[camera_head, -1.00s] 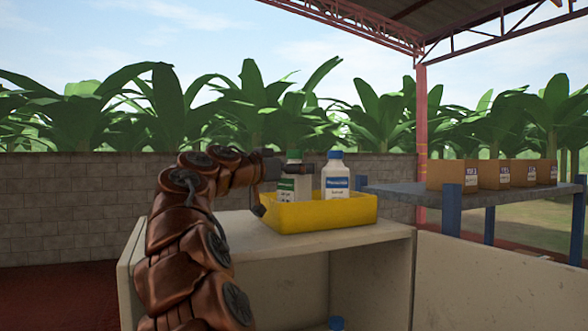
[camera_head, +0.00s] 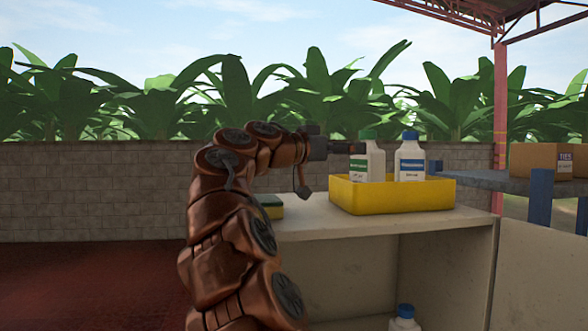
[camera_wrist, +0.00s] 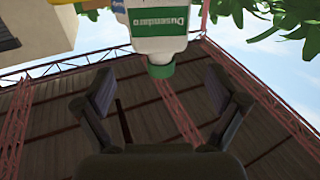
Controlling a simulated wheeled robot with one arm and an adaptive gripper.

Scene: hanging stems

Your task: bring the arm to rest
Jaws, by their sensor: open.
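My gripper (camera_head: 345,147) is at the end of my bent copper arm, just left of the green-capped white bottle (camera_head: 368,160) in the head view. In the wrist view my gripper (camera_wrist: 160,90) is open with nothing between its fingers. The green-capped bottle (camera_wrist: 160,30) shows upside down there, beyond the fingertips and apart from them. The bottle stands upright in a yellow tray (camera_head: 390,198) beside a blue-capped white bottle (camera_head: 411,160).
The tray sits on a pale open-fronted cabinet (camera_head: 400,226). Another blue-capped bottle (camera_head: 404,320) is low in the cabinet. At right, a cardboard box (camera_head: 535,160) stands on a grey table.

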